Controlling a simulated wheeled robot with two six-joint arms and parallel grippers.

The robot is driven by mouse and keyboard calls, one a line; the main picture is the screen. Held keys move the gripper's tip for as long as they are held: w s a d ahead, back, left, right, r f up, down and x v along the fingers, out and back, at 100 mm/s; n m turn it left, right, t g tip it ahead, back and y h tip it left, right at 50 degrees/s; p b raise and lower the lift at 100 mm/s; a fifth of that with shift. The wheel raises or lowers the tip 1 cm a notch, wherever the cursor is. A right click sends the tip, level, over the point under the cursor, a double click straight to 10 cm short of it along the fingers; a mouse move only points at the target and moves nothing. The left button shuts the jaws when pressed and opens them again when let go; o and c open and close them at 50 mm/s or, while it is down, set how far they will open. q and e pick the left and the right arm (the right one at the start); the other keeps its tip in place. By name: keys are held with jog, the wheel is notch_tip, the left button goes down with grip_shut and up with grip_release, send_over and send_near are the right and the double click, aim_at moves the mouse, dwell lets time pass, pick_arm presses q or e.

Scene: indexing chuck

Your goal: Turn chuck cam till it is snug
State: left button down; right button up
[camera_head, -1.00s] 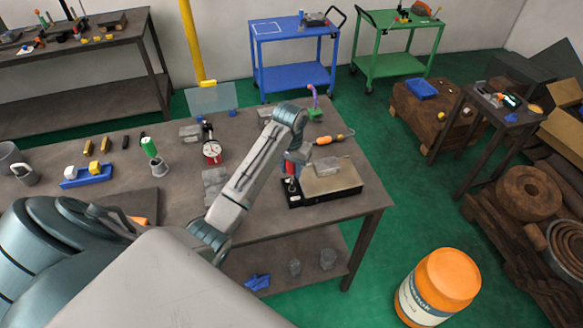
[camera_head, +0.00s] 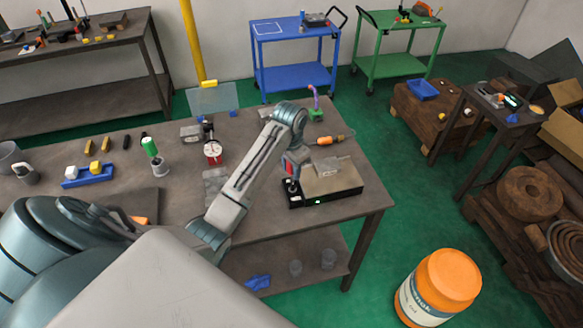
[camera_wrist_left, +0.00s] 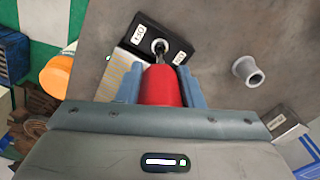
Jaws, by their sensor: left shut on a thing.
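The chuck (camera_head: 345,180) lies near the right end of the table, a black base with a tan plate on top. In the left wrist view its black end (camera_wrist_left: 140,38) carries two small white labels and a round metal cam socket (camera_wrist_left: 159,46). My left gripper (camera_wrist_left: 160,88) is shut on the red handle (camera_wrist_left: 160,86) of a tool, pointing down over that end. The tool's thin shank meets the socket; how deep it sits is hidden. In the head view the left gripper (camera_head: 292,168) is above the black end, partly behind my arm. My right gripper is not in view.
A dial gauge (camera_head: 212,150) stands left of my arm. A grey cup (camera_wrist_left: 247,72) stands on clear tabletop in the wrist view.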

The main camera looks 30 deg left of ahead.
pick_arm(q)
jog(key=shift+n, duration=0.4)
jog(key=shift+r, duration=0.85)
